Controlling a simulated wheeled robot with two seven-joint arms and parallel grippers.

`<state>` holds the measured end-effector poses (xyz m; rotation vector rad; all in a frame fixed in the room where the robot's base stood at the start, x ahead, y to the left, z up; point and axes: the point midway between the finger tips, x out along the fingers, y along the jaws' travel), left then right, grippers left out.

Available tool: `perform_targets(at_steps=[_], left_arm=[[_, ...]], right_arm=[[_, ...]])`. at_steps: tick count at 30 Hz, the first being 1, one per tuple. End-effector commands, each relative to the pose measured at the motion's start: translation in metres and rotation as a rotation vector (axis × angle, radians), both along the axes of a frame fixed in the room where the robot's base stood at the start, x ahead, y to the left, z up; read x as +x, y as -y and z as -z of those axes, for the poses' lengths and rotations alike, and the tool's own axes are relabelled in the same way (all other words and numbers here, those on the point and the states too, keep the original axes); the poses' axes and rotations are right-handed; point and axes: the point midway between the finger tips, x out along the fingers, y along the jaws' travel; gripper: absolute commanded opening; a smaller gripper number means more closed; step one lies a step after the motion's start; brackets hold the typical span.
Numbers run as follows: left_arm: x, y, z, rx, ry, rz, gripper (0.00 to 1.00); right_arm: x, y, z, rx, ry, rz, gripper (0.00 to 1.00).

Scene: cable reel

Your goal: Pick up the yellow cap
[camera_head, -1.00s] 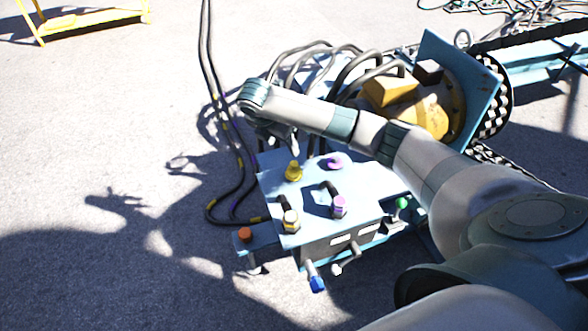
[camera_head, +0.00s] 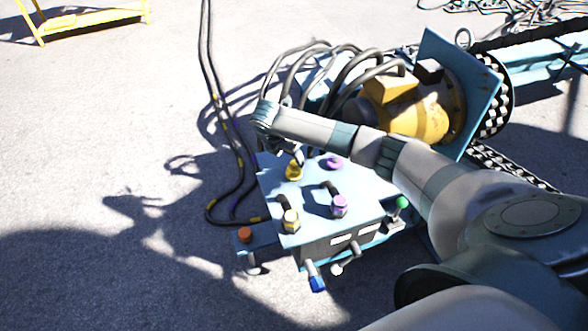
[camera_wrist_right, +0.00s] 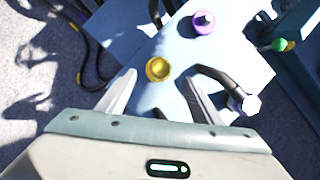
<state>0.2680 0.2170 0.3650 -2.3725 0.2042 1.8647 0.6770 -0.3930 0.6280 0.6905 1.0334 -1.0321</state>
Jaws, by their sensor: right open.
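The yellow cap (camera_head: 294,171) sits on the light-blue top of the box (camera_head: 315,210), near its far left edge. In the right wrist view the yellow cap (camera_wrist_right: 158,69) lies ahead of the fingers, roughly midway between them. My right gripper (camera_head: 299,157) is just above and behind the cap in the head view, partly hidden by my wrist. In the wrist view the right gripper (camera_wrist_right: 160,92) has its two fingers spread apart with nothing between them. My left gripper is not in either view.
A purple cap (camera_head: 333,162) sits right of the yellow one, and a purple-topped connector (camera_head: 340,205) and a white-topped connector (camera_head: 291,220) stand nearer. Black cables (camera_head: 240,190) loop at the left. An orange cap (camera_head: 245,235) is on a side ledge.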

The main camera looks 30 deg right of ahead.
Motion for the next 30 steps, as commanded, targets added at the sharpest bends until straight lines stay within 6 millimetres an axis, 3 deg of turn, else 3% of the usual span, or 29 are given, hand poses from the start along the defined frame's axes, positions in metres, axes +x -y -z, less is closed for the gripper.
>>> perform_targets(at_steps=[6, 22, 30], left_arm=[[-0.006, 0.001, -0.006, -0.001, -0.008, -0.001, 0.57], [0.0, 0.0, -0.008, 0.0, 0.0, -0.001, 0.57], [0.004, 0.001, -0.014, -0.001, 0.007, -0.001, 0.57]], right_arm=[[0.004, 0.01, 0.024, -0.001, 0.0, 0.001, 0.6], [0.005, 0.013, 0.032, -0.001, 0.0, 0.0, 0.6], [0.011, 0.024, 0.061, -0.001, -0.001, 0.002, 0.6]])
